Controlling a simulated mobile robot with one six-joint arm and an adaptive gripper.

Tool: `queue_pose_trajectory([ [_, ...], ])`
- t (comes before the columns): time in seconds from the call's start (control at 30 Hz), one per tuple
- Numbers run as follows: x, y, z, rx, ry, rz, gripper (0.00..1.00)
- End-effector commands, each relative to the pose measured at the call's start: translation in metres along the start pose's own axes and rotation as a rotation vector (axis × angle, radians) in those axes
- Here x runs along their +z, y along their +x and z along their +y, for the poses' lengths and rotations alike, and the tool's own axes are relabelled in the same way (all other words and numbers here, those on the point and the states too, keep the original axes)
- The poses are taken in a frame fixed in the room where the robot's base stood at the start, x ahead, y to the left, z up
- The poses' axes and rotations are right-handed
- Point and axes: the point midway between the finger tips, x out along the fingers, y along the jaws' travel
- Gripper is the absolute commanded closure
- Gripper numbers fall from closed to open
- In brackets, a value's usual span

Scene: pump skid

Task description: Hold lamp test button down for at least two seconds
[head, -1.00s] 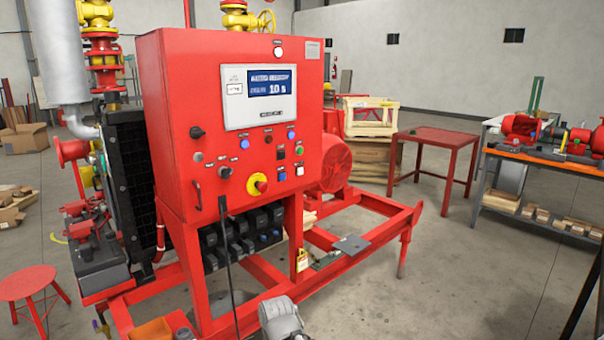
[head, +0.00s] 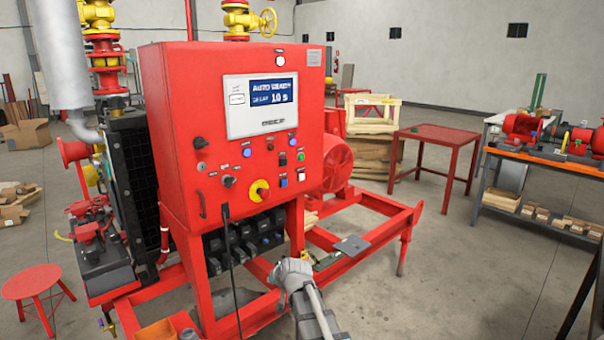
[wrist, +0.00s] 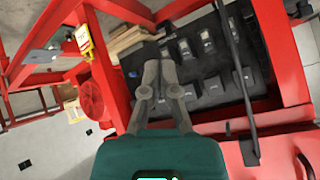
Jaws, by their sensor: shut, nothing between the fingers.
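The red control cabinet (head: 235,170) stands upright on the skid, with several small buttons and knobs on its front. They include blue buttons (head: 247,153), a green one (head: 300,157), a white one (head: 300,177) and a red stop knob on a yellow ring (head: 258,190). Labels are too small to read, so I cannot tell which is the lamp test button. My arm is low in front of the cabinet; its fingertips are hidden in the head view. In the wrist view my gripper (wrist: 159,62) is shut and empty, in front of the black blocks below the cabinet, apart from the buttons.
Several black blocks (wrist: 190,70) sit under the cabinet, with a black cable (head: 231,260) hanging before them. A cabinet handle (head: 202,205) sticks out at lower left. A yellow tag (wrist: 84,40) hangs on the red frame. A red stool (head: 33,283) stands at left.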

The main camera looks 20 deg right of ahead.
Motion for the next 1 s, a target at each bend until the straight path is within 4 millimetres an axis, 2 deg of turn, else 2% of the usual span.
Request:
queue_pose_trajectory([
  [0.03, -0.031, 0.001, 0.004, -0.007, 0.025, 0.07, 1.0],
  [0.1, -0.064, 0.0, 0.013, -0.013, 0.059, 0.171, 1.0],
  [0.27, -0.138, -0.01, 0.037, -0.014, 0.141, 0.403, 1.0],
  [0.4, -0.198, -0.026, 0.066, 0.004, 0.22, 0.605, 1.0],
  [0.5, -0.235, -0.042, 0.09, 0.028, 0.275, 0.742, 1.0],
  [0.7, -0.285, -0.071, 0.132, 0.076, 0.359, 0.957, 1.0],
  [0.83, -0.298, -0.083, 0.148, 0.103, 0.394, 1.032, 1.0],
  [1.0, -0.303, -0.089, 0.156, 0.116, 0.412, 1.067, 1.0],
])
